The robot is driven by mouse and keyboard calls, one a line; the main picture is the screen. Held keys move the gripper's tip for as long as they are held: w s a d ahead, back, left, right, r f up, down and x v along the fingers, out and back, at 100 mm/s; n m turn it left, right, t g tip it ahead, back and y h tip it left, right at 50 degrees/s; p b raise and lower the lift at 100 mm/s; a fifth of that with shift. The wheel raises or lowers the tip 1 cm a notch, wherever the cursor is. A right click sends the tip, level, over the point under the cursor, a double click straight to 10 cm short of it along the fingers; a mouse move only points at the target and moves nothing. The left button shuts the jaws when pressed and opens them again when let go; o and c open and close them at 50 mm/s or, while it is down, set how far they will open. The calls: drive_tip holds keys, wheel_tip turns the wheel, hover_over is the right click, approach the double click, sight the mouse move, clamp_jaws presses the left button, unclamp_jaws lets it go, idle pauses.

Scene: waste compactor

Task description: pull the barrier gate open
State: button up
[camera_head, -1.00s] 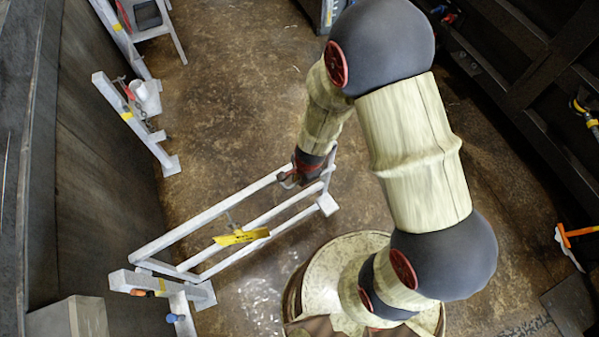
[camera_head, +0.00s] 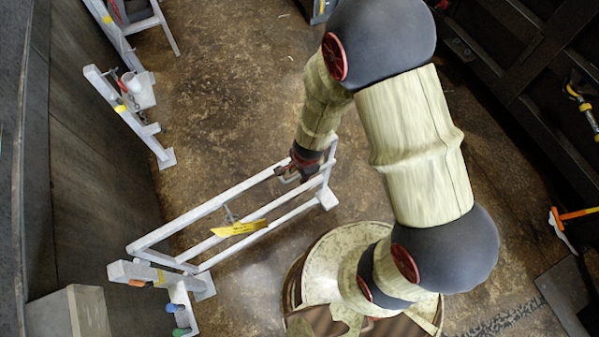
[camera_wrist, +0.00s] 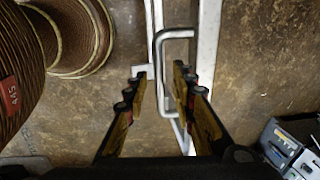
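The white barrier gate (camera_head: 205,208), with three long rails and a yellow plate (camera_head: 239,229), runs from a post (camera_head: 135,272) at lower left to its free end near the picture's middle. My gripper (camera_head: 291,174) is at that free end, partly hidden in the head view. In the wrist view, a silver U-shaped handle (camera_wrist: 161,75) lies between the two fingers of my gripper (camera_wrist: 160,80). The fingers are apart, with the handle nearer the right finger. I cannot tell whether that finger touches it. White gate bars (camera_wrist: 208,45) run behind the handle.
A white barrier stand (camera_head: 140,127) with a chain stands by the dark wall at left. A grey block (camera_head: 70,312) is at lower left. An orange-handled tool (camera_head: 577,214) lies at right. The brown floor (camera_head: 225,90) beyond the gate is clear.

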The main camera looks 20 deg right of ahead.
drive_tip(key=shift+r, duration=0.15)
wheel_tip(320, 180, up, 12)
drive_tip(key=s, duration=0.2)
drive_tip(key=shift+d+f, duration=0.25)
drive_tip(key=shift+d, duration=0.05)
idle(1.0)
idle(0.6)
